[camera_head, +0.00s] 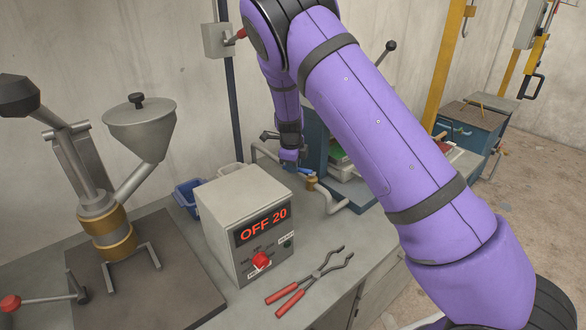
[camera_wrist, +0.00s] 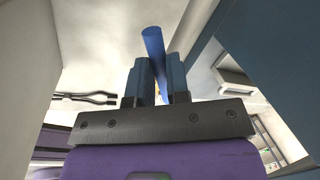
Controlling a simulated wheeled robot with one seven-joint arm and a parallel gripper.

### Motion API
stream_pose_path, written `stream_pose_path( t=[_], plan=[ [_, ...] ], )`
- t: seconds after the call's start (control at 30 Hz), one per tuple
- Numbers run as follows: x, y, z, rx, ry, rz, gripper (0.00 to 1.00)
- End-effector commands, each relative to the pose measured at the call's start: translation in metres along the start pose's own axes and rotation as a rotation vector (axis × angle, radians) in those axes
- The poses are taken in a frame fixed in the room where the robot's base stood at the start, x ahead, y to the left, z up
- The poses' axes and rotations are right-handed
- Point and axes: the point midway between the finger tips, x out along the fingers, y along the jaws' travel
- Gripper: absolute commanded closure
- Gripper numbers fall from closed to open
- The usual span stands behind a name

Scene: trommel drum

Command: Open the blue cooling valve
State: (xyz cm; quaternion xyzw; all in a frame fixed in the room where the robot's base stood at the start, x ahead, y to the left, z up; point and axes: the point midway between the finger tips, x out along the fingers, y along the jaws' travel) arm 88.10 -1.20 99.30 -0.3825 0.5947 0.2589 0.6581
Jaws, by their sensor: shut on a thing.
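The blue cooling valve handle (camera_head: 304,171) sits on a small brass valve body (camera_head: 312,184) on a grey pipe (camera_head: 332,204), behind the control box. My gripper (camera_head: 291,158) reaches down at the handle from the left. In the wrist view, the blue handle (camera_wrist: 153,45) stands as a slanted bar between my two dark fingers, and my gripper (camera_wrist: 161,72) is shut on it. The handle's far end sticks out past the fingertips. The fingers' exact contact is too small to make out in the head view.
A grey control box (camera_head: 228,225) reading "OFF 20" stands close in front. Red-handled tongs (camera_head: 309,281) lie on the bench beside it. A blue bin (camera_head: 187,198) is left of the gripper. A metal hopper machine (camera_head: 139,130) stands at left. Blue machinery is close on the right.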

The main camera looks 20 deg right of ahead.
Motion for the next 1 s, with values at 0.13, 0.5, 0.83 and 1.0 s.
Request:
stream_pose_path(
  t=[0.13, 0.5, 0.83, 1.0],
  plan=[
    [0.002, -0.009, 0.001, 0.131, 0.027, -0.002, 1.00],
    [0.005, -0.026, -0.003, 0.411, 0.082, -0.002, 1.00],
    [0.006, -0.033, -0.006, 0.535, 0.106, -0.001, 1.00],
    [0.007, -0.034, -0.007, 0.556, 0.110, 0.000, 1.00]
  ],
)
